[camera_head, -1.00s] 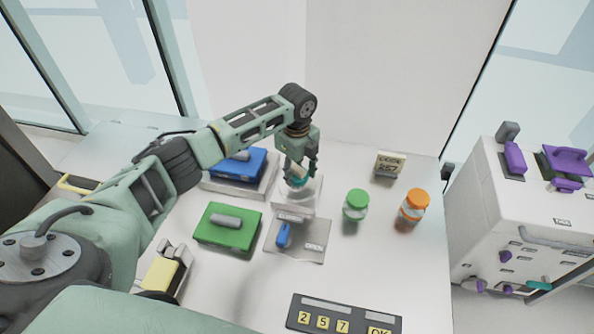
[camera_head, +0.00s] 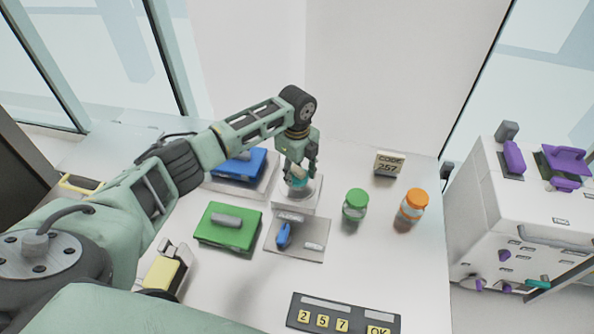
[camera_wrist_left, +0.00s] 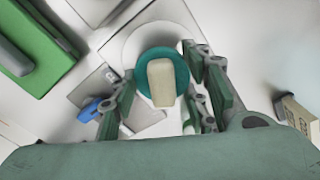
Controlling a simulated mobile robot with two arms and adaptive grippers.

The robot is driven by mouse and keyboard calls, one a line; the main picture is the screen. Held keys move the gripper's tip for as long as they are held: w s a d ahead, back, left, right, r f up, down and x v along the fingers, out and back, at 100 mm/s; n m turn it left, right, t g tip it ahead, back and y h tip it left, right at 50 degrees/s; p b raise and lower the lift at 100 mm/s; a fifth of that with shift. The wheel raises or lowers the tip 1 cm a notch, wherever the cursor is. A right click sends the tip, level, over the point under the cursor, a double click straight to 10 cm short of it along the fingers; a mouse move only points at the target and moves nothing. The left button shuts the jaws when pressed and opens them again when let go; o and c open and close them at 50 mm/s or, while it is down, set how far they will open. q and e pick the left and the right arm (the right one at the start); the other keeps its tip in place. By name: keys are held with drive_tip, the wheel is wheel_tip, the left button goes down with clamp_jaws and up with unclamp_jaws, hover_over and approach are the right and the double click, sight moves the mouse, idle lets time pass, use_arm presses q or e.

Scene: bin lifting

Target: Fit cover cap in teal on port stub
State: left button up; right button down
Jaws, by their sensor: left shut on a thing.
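The teal cover cap (camera_wrist_left: 157,75) is a round disc with a cream handle block (camera_wrist_left: 161,82) on top. My left gripper (camera_head: 300,177) is shut on the cap, with its fingers on both sides of the handle in the left wrist view (camera_wrist_left: 160,90). The cap is at the grey round port stub (camera_head: 303,191) on a white block; the stub's pale ring (camera_wrist_left: 133,38) shows around and beyond the cap. I cannot tell whether the cap is fully seated. My right gripper is not in view.
A plate with a blue lever (camera_head: 283,235) lies in front of the stub. A green-lidded jar (camera_head: 356,205) and an orange-lidded jar (camera_head: 414,205) stand to the right. A green box (camera_head: 228,226) and a blue box (camera_head: 240,164) are to the left. A keypad (camera_head: 343,318) is in front.

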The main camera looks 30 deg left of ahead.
sight(297, 169)
use_arm(q)
drive_tip(key=shift+f, duration=0.15)
idle(0.7)
drive_tip(key=o, duration=1.2)
drive_tip(key=o, duration=0.5)
drive_tip(key=shift+r+p, duration=2.2)
drive_tip(key=shift+r, duration=1)
